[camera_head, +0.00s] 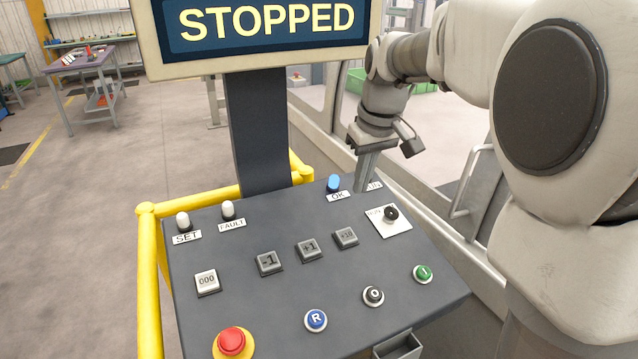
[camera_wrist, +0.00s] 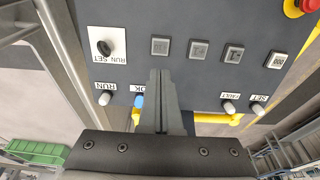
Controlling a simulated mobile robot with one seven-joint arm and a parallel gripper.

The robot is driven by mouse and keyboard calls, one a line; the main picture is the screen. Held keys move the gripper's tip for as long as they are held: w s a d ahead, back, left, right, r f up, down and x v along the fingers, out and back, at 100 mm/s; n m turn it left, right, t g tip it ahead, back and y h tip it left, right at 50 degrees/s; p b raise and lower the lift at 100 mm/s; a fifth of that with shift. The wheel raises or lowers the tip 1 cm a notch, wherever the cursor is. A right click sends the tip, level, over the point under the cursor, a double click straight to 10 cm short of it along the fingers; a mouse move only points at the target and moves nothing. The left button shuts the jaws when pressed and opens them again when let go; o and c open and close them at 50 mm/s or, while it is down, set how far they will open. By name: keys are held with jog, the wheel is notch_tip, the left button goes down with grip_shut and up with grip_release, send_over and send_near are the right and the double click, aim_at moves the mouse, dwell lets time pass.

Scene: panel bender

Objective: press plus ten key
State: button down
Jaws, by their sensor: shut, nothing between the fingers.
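The plus ten key (camera_head: 345,237) is a square grey key on the sloped dark panel, rightmost in a row with the +1 key (camera_head: 309,249) and the -1 key (camera_head: 269,263). It also shows in the wrist view (camera_wrist: 160,46), upside down, just beyond my fingertips in the picture. My gripper (camera_head: 362,187) is shut and empty, pointing down near the panel's back edge, behind the plus ten key and right of the blue OK lamp (camera_head: 333,183). In the wrist view my fingertips (camera_wrist: 160,73) line up with the key. A gap in the picture separates them; their height above the panel is unclear.
A RUN/SET selector knob (camera_head: 391,213) stands right of the plus ten key. My gripper hides the RUN lamp in the head view. A red emergency stop (camera_head: 232,342) and blue, black and green buttons line the front. The display (camera_head: 265,25) reads STOPPED.

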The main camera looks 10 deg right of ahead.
aim_at(347, 236)
dwell(0.3)
jog(key=x, duration=1.4)
